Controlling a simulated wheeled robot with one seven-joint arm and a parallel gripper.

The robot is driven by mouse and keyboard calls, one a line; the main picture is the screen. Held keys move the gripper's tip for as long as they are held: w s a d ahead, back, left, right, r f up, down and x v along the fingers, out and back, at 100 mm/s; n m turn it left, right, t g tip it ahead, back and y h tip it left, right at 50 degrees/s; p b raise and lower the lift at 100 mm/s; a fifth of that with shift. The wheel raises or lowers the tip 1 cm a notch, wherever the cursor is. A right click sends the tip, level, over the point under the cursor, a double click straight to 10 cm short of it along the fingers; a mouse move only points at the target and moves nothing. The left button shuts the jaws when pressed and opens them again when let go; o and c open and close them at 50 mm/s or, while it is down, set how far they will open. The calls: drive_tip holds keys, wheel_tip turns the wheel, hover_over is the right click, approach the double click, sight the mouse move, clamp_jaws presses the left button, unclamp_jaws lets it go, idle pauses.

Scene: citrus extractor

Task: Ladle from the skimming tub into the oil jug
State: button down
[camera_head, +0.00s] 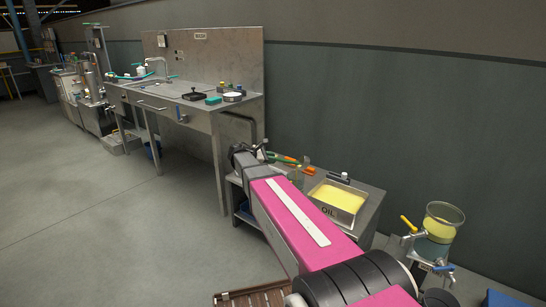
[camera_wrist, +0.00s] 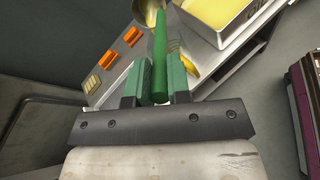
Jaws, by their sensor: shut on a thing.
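My gripper (camera_wrist: 156,72) is shut on the green handle of the ladle (camera_wrist: 160,45). The ladle's metal bowl (camera_wrist: 150,12) is at the top edge of the wrist view, partly cut off. A shallow metal tub (camera_head: 337,203) marked OIL holds yellow liquid on a low steel table. The tub (camera_wrist: 209,33) also shows at the upper right of the wrist view. A clear jug (camera_head: 297,176) stands left of the tub in the camera_head view, near my gripper. It is partly hidden, and I cannot tell its contents or whether the bowl is over it.
Orange items (camera_wrist: 108,60) lie on the low table. A glass vessel (camera_head: 443,218) with yellow liquid above a bluish layer and several valves stands to the right. A sink bench (camera_head: 185,97) is behind left. A brown slatted crate (camera_head: 252,296) is at the bottom. Open floor lies left.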

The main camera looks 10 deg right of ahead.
drive_tip(key=a+f+n+t+h, duration=0.1)
drive_tip(key=a+f+n+h, duration=0.1)
drive_tip(key=f+h, duration=0.5)
drive_tip(key=shift+w+a+f+n+t+h, duration=0.3)
drive_tip(key=shift+a+f, duration=0.5)
drive_tip(key=shift+f, duration=2.3)
drive_tip(key=shift+s, duration=0.1)
